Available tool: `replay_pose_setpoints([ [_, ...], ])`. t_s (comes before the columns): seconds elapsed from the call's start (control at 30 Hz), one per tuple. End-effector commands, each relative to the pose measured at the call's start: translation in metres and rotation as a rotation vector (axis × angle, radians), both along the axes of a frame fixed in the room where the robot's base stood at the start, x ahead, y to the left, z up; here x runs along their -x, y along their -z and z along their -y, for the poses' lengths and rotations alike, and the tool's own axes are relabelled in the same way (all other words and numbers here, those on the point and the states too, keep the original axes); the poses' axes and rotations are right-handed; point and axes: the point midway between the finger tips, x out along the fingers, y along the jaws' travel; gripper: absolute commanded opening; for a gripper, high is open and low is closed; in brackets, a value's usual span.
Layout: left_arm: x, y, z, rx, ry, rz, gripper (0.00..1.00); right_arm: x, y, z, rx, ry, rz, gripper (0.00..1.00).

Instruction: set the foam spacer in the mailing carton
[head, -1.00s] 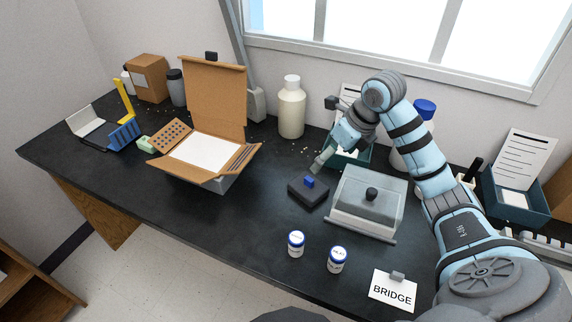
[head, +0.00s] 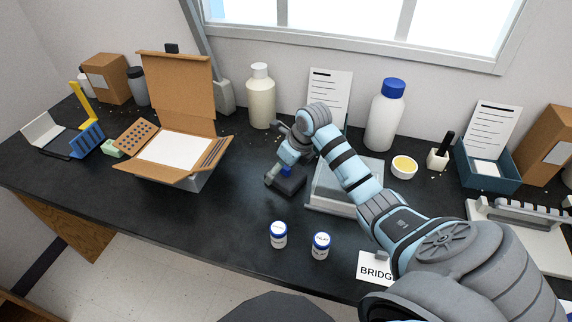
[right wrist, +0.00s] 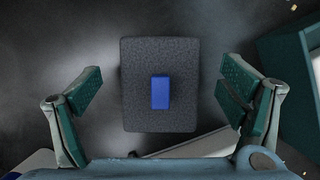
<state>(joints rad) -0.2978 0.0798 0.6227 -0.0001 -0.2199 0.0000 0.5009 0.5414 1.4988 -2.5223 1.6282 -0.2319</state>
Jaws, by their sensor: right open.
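The foam spacer (head: 292,188) is a dark grey flat block with a blue tab on top, lying on the black bench. It fills the middle of the right wrist view (right wrist: 138,62), with its blue tab (right wrist: 160,93) at the centre. My right gripper (right wrist: 163,92) is open, one finger on each side of the spacer with gaps between; in the head view it (head: 277,174) is over the spacer and partly covers it. The mailing carton (head: 178,92) stands open to the left, lid up and flaps spread, with a white surface inside. My left gripper is not in view.
Two small blue-capped jars (head: 278,235) stand in front. A cream bottle (head: 261,97) stands behind. The bench between carton and spacer is clear.

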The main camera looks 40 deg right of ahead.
Motion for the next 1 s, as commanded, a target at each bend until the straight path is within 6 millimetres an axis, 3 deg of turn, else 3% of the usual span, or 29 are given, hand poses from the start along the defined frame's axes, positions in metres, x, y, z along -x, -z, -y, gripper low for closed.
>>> replay_pose_setpoints([
  [0.13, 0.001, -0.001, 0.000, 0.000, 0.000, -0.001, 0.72, 0.000, -0.001, 0.000, 0.000, 0.000, 0.000, 0.88],
  [0.43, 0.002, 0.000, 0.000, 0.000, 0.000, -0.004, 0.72, 0.000, -0.001, 0.000, 0.000, 0.001, 0.000, 0.40],
  [0.77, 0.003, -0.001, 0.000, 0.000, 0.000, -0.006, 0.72, 0.000, -0.006, 0.001, 0.001, 0.001, 0.000, 0.39],
  [0.87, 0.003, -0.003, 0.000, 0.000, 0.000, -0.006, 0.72, 0.000, -0.018, 0.001, 0.000, 0.001, 0.002, 0.39],
  [1.0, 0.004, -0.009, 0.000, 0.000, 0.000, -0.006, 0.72, -0.001, -0.054, 0.001, 0.002, 0.001, 0.005, 0.39],
])
